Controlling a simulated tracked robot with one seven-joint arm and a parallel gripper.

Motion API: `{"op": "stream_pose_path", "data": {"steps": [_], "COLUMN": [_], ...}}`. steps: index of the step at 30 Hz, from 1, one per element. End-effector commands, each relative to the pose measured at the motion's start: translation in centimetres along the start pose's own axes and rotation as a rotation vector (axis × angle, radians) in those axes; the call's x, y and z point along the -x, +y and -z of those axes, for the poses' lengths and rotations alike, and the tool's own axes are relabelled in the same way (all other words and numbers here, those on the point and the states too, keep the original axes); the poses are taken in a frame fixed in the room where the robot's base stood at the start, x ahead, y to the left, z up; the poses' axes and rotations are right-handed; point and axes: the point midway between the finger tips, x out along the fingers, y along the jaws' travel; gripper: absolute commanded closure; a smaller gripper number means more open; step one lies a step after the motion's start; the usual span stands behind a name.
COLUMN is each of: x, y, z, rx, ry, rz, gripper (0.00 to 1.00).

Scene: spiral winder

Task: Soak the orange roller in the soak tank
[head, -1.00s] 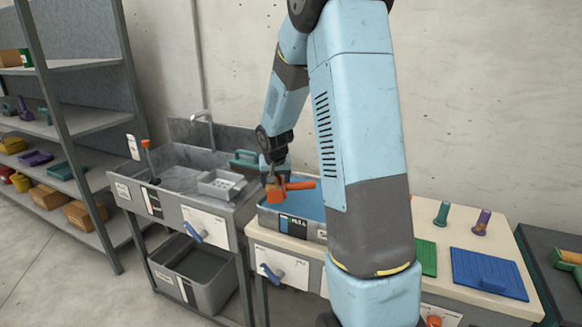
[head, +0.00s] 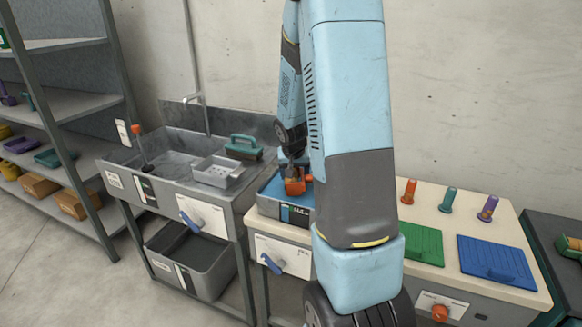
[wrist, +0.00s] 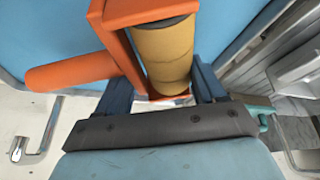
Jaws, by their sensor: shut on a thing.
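My gripper (wrist: 166,92) is shut on the orange roller (wrist: 166,50), which has an orange frame, a tan cylinder and an orange handle (wrist: 70,72) sticking out to the left in the wrist view. In the head view the roller (head: 296,187) hangs below my gripper, over the soak tank (head: 283,212), a grey box with blue inside and a label on its front. My arm hides the tank's right part. The blue surface (wrist: 45,30) fills the back of the wrist view. I cannot tell whether the roller touches it.
Left of the tank is a grey sink (head: 165,160) with a tap, a white perforated tray (head: 217,171) and a teal-handled brush (head: 243,147). To the right are a green board (head: 425,246), a blue board (head: 497,262) and upright orange (head: 409,191), teal and purple handles. Shelves stand far left.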

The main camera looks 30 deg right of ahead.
Motion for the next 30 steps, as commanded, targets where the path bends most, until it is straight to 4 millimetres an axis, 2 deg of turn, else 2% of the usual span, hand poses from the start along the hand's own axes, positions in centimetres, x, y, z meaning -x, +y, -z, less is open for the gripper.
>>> {"op": "stream_pose_path", "data": {"steps": [18,30], "x": [-5.5,-7.1], "y": [-0.3,-0.4], "z": [-2.3,-2.9], "rx": [0.0,-0.001], "ry": [-0.002,0.0], "rz": [-0.001,0.0], "gripper": [0.69,0.69]}}
